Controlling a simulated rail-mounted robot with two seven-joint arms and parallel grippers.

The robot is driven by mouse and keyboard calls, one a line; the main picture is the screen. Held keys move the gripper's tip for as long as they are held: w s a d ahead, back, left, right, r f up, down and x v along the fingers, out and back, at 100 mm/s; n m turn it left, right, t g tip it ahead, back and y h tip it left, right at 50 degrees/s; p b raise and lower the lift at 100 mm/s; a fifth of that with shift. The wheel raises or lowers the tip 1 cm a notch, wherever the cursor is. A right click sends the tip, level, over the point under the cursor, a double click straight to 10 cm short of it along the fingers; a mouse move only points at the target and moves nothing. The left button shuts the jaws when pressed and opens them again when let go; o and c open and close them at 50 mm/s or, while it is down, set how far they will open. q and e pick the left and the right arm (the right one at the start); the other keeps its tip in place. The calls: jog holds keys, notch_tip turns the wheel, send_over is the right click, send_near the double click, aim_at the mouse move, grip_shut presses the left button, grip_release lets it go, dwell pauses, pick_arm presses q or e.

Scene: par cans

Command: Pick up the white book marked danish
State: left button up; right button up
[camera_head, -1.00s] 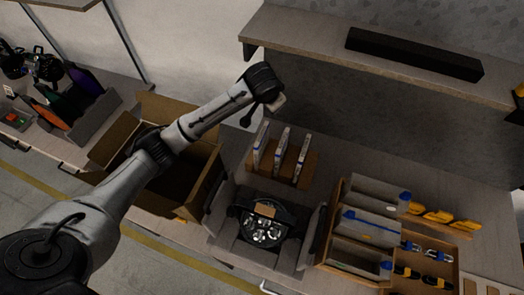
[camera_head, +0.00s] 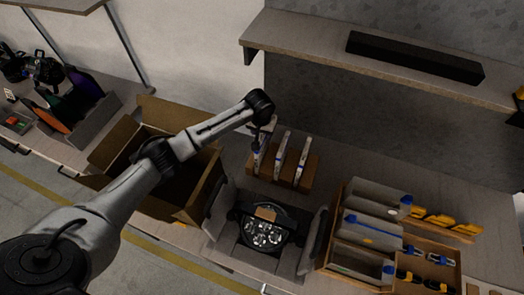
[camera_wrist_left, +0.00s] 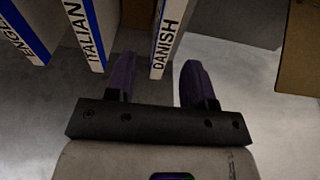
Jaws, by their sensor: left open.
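The white book marked DANISH (camera_wrist_left: 168,38) has a blue band and stands upright in the left wrist view. It lines up with the gap between the two fingers of my left gripper (camera_wrist_left: 157,64), which is open. I cannot tell whether the fingers touch it. In the head view, my left gripper (camera_head: 258,140) is at the leftmost book (camera_head: 256,163) of three in a wooden holder (camera_head: 312,170), partly covering it. Books marked ITALIAN (camera_wrist_left: 90,35) and, partly cut off, ENGL (camera_wrist_left: 28,35) stand beside it. My right gripper is not in view.
An open cardboard box (camera_head: 150,115) stands left of the books. A grey bin (camera_head: 225,235) with a round lamp (camera_head: 264,232) is in front. A wooden tray (camera_head: 345,272) with grey containers is at right. A shelf (camera_head: 300,35) hangs behind.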

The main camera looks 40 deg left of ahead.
aim_at(262, 137)
pick_arm(q)
jog(key=shift+w+a+f, duration=0.15)
jog(key=shift+f, duration=1.25)
jog(key=shift+w+a+f, duration=0.15)
jog(key=shift+f, duration=1.2)
jog(key=shift+f, duration=0.25)
grip_shut()
